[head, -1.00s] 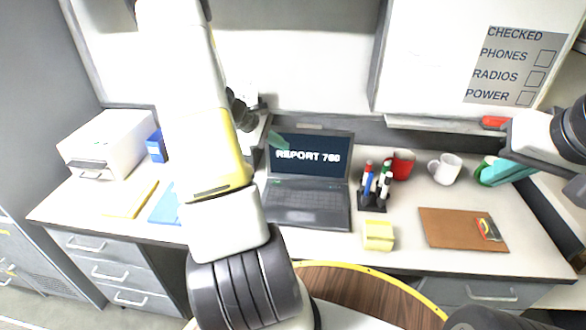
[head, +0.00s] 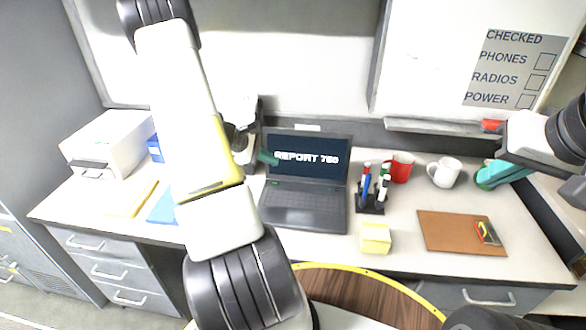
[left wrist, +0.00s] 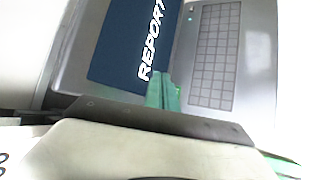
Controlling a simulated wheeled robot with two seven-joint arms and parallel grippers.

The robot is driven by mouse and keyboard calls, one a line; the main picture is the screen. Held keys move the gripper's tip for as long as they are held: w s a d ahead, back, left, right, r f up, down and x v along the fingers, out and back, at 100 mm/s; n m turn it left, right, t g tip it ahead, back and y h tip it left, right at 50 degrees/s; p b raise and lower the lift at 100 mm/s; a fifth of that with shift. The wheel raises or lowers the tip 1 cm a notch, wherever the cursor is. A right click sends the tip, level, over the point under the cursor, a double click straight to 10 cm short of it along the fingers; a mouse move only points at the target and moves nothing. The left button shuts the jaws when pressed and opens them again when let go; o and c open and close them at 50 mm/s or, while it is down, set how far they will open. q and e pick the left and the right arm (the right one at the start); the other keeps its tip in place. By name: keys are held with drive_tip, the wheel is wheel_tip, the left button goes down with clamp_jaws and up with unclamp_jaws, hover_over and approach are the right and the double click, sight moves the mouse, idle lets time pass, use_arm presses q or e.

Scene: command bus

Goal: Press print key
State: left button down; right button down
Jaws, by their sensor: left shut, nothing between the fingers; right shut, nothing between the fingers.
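The laptop (head: 304,207) stands open on the desk, its dark screen (head: 310,168) reading "REPORT 760". Its keyboard (head: 303,195) also shows in the left wrist view (left wrist: 217,55), sideways. My left gripper (head: 267,158) has green fingers, is shut and empty, and appears in front of the screen's left edge. In the left wrist view its fingertips (left wrist: 163,92) overlap the laptop; contact is unclear. My right gripper (head: 497,174) is shut and empty above the desk's right side.
A pen holder (head: 370,204), red mug (head: 400,168), white mug (head: 445,172), yellow note block (head: 376,239) and clipboard (head: 450,232) lie right of the laptop. A white printer (head: 107,143) stands at left. My left arm hides part of the desk.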

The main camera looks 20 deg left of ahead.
sight(272, 184)
use_arm(q)
drive_tip(key=shift+f, duration=3.15)
drive_tip(key=shift+f, duration=0.1)
drive_tip(key=shift+f, duration=0.3)
drive_tip(key=shift+f, duration=0.3)
drive_tip(key=shift+r, duration=3.25)
